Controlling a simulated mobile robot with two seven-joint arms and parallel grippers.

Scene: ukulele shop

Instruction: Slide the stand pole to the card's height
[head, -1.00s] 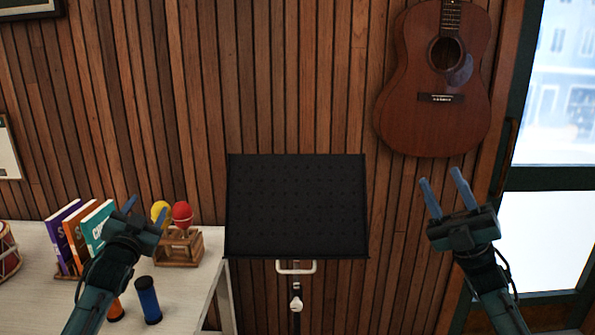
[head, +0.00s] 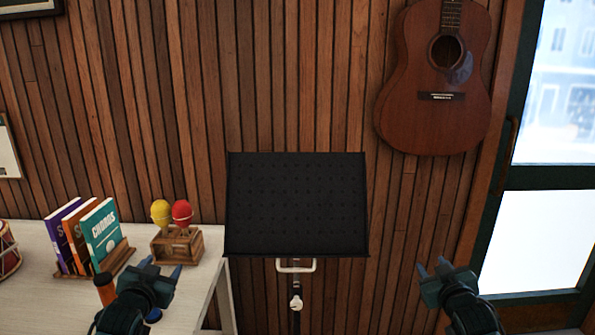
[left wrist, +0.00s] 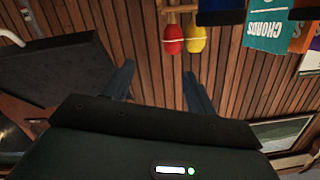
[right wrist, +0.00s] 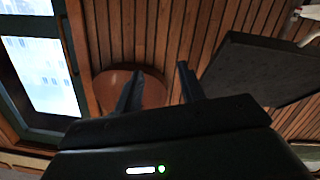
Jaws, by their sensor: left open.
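The music stand has a black, flat, tilted desk (head: 297,205). Below it are a white handle (head: 296,266), a white knob (head: 296,303) and a dark pole (head: 296,320), which runs out of the frame. I cannot make out a height card. My left gripper (head: 161,267) is open and empty, left of the stand over the table. My right gripper (head: 432,264) is open and empty, right of the stand. Neither touches it. The desk also shows in the left wrist view (left wrist: 50,75) and the right wrist view (right wrist: 265,70).
A pale table (head: 40,300) at left holds books (head: 103,235), maracas in a wooden holder (head: 177,246), an orange cylinder (head: 104,288) and a drum (head: 7,250). A guitar (head: 435,115) hangs at right by a glazed door (head: 540,235). The space around the pole looks clear.

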